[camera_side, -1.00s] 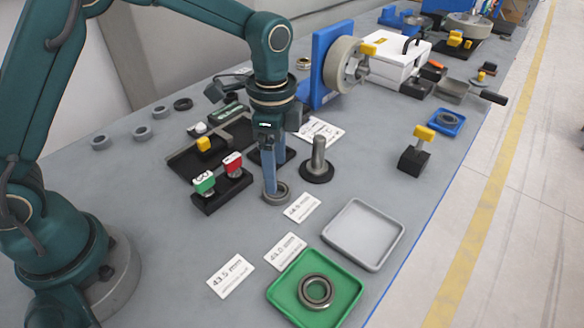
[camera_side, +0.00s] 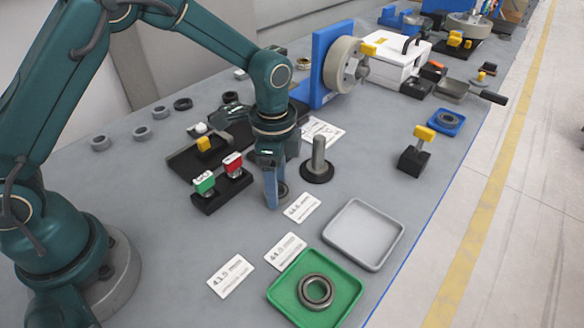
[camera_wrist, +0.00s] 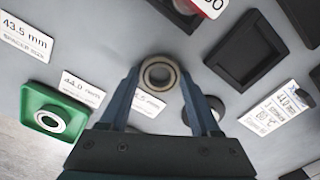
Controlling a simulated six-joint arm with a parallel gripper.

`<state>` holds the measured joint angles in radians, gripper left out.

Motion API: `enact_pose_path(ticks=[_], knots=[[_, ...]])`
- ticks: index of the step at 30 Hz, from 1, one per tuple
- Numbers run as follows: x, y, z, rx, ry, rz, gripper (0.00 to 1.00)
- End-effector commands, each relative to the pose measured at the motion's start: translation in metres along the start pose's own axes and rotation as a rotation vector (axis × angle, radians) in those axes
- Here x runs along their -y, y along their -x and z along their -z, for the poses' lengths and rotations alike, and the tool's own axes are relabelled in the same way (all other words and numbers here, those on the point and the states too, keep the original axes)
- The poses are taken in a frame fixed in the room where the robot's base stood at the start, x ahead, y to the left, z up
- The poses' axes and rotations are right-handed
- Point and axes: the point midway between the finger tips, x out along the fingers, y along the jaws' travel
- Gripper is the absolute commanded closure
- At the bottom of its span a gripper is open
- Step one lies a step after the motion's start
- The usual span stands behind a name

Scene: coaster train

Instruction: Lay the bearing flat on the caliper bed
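A grey steel bearing ring (camera_side: 283,190) lies flat on the bench, partly hidden behind my fingers. In the wrist view the bearing (camera_wrist: 160,74) shows between the fingertips. My gripper (camera_side: 273,205) points down with two blue fingers, beside the bearing in the side view; its fingers (camera_wrist: 160,80) are apart in the wrist view. I cannot tell whether they touch the ring. A long dark bed with a yellow block, which looks like the caliper bed (camera_side: 184,164), lies behind and left of my gripper. Part of it is hidden by my arm.
Green (camera_side: 204,184) and red (camera_side: 233,162) buttons stand left of my gripper, a dark post (camera_side: 318,165) right of it. In front are size cards (camera_side: 302,208), a green tray (camera_side: 345,303) holding another bearing (camera_side: 316,291), and an empty grey tray (camera_side: 362,233).

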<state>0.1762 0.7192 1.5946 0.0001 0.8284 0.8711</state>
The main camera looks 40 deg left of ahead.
Motion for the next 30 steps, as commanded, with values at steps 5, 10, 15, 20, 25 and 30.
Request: enact_pose_path(ticks=[5,10,15,20,25,30], knots=[[0.001,0.004,0.001,-0.002,0.000,0.003,0.92],[0.001,0.014,0.001,-0.003,0.000,0.003,0.92],[0.001,0.024,0.001,-0.003,0.000,0.003,0.92],[0.001,0.033,0.001,-0.003,0.000,0.003,0.92],[0.000,0.042,0.000,-0.002,0.000,0.002,0.92],[0.000,0.046,0.000,-0.002,0.000,0.002,0.92]])
